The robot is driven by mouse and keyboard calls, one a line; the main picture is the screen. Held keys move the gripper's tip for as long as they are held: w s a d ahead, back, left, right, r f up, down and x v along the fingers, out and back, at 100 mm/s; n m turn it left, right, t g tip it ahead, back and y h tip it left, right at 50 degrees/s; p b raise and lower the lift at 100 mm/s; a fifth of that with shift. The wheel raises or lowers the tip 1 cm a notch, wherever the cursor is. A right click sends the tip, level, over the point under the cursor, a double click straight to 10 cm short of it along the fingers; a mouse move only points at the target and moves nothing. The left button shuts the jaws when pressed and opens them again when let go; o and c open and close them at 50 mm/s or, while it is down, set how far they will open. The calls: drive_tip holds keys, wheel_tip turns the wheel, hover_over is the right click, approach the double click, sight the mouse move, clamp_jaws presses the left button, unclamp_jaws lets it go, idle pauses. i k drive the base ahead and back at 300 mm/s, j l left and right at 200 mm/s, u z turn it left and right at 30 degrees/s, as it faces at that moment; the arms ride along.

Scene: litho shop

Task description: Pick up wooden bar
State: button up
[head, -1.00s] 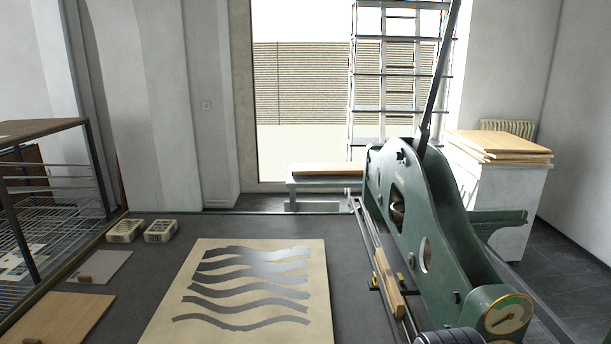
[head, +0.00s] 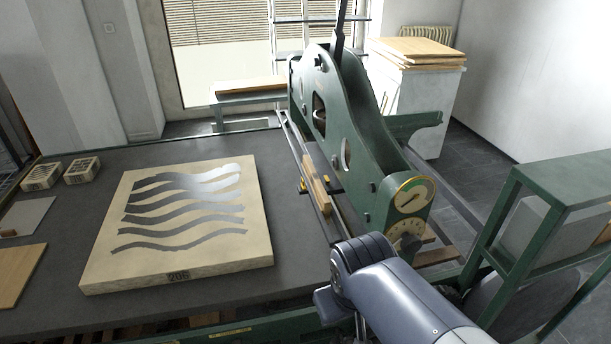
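A light wooden bar (head: 317,187) is held upright along the near side of the green press (head: 345,130), by the edge of the grey bed. Small yellow-and-black pieces sit beside it. My arm enters from the bottom right of the head view and bends in front of the press's near end. My gripper is not visible; the arm runs out of the picture at the bottom, so I cannot see its fingers.
A pale stone slab (head: 105,255) with dark wavy bands lies on the grey bed (head: 285,235). A green frame (head: 510,215) stands at the right. Boards (head: 418,47) lie on a white cabinet behind.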

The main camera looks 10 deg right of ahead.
sight(323, 201)
drive_tip(key=i+j+z, duration=0.1)
drive_tip(key=i+z, duration=0.15)
drive_tip(key=z, duration=0.15)
drive_tip(key=i+j+z, duration=0.2)
drive_tip(key=z, duration=0.2)
drive_tip(key=i, duration=0.1)
